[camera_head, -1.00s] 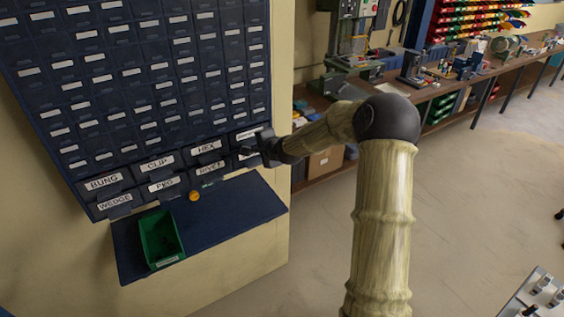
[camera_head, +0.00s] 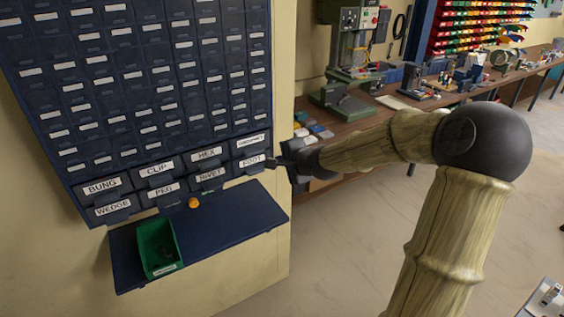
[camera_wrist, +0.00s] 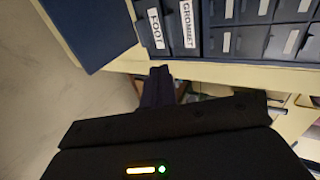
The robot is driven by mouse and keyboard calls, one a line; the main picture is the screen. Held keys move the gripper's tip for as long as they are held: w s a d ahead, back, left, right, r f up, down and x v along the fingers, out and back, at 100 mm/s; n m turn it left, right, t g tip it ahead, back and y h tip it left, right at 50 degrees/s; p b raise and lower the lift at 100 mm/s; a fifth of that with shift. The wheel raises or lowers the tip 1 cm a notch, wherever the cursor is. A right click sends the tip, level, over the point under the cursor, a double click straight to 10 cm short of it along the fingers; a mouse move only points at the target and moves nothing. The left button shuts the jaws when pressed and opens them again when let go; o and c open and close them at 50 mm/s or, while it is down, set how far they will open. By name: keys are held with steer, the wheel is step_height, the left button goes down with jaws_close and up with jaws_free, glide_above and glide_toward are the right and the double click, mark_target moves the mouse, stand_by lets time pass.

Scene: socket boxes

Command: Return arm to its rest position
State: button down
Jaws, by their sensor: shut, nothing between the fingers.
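My gripper (camera_head: 274,161) is at the right edge of the drawer cabinet (camera_head: 150,80), near the drawer labelled FOOT (camera_head: 252,161). Whether it touches the cabinet cannot be told. In the wrist view the gripper's fingers (camera_wrist: 159,72) are together with nothing between them. The FOOT drawer (camera_wrist: 153,28) and the GROMMET drawer (camera_wrist: 187,24) show above the fingers there, both looking closed. My arm reaches in from the right of the head view.
A dark blue shelf (camera_head: 225,225) below the drawers holds a green bin (camera_head: 159,249) and a small orange round object (camera_head: 194,203). A workbench (camera_head: 350,128) with a drill press (camera_head: 350,45) stands behind my arm. Open floor lies at right.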

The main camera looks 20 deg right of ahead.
steer(key=shift+s+a+r, duration=0.1)
steer(key=shift+s+a, duration=0.15)
steer(key=shift+s, duration=0.1)
steer(key=s+a+f+n+g+h, duration=0.1)
steer(key=s+f+n+g, duration=0.2)
steer(key=s, duration=0.6)
steer(key=s+a+f+n+g+h, duration=0.1)
steer(key=s+f+n+g, duration=0.2)
steer(key=s+n, duration=0.4)
steer(key=s+a+f+n+g+h+b, duration=0.1)
steer(key=s+f+n, duration=0.4)
steer(key=s, duration=0.5)
steer(key=shift+s+a+g, duration=0.3)
steer(key=shift+a+g, duration=0.25)
steer(key=shift+g, duration=0.45)
steer(key=shift+s+r, duration=0.1)
